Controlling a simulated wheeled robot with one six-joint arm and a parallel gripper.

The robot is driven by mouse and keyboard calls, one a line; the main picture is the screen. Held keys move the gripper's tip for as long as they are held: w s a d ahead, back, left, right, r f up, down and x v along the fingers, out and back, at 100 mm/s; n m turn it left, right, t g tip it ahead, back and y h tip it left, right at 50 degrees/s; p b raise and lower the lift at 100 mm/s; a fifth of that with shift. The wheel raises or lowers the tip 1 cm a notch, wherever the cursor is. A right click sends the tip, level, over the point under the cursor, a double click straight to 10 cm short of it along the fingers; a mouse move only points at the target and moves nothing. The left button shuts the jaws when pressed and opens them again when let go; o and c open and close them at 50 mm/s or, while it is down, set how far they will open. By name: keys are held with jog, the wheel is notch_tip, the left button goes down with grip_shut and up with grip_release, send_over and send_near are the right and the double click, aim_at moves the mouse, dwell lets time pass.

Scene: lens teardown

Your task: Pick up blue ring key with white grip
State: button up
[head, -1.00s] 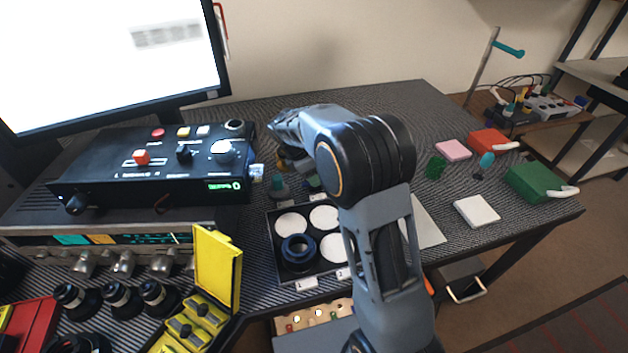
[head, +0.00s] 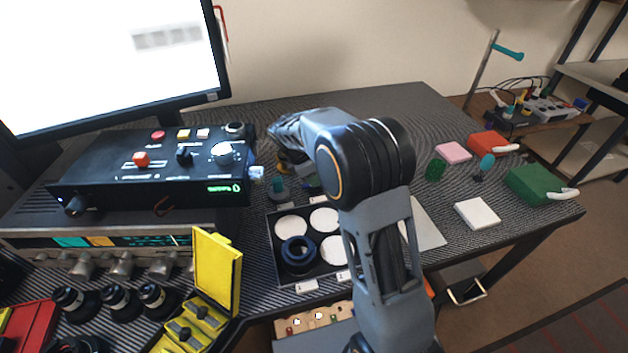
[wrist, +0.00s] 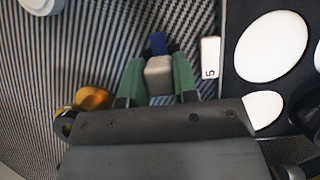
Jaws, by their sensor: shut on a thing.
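The blue ring key with white grip shows in the wrist view, its white grip (wrist: 159,75) between the two green fingers of my gripper (wrist: 158,80) and its blue part (wrist: 158,43) jutting out beyond the fingertips. My gripper is shut on the white grip. I cannot tell whether the key touches the striped mat under it. In the head view my own arm hides most of the gripper and the key.
A yellow-orange item (wrist: 92,97) is close on the left in the wrist view. The black control box (head: 120,190) stands left.

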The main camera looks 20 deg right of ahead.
jog(key=shift+r, duration=0.55)
notch_tip(320, 180, up, 2)
jog(key=shift+r+p, duration=0.15)
jog(key=shift+p, duration=0.25)
jog(key=s+r, duration=0.4)
jog(key=s, duration=0.3)
jog(key=s+a+r+p, duration=0.1)
jog(key=s+r, duration=0.4)
jog(key=s, duration=0.2)
jog(key=shift+r, duration=0.3)
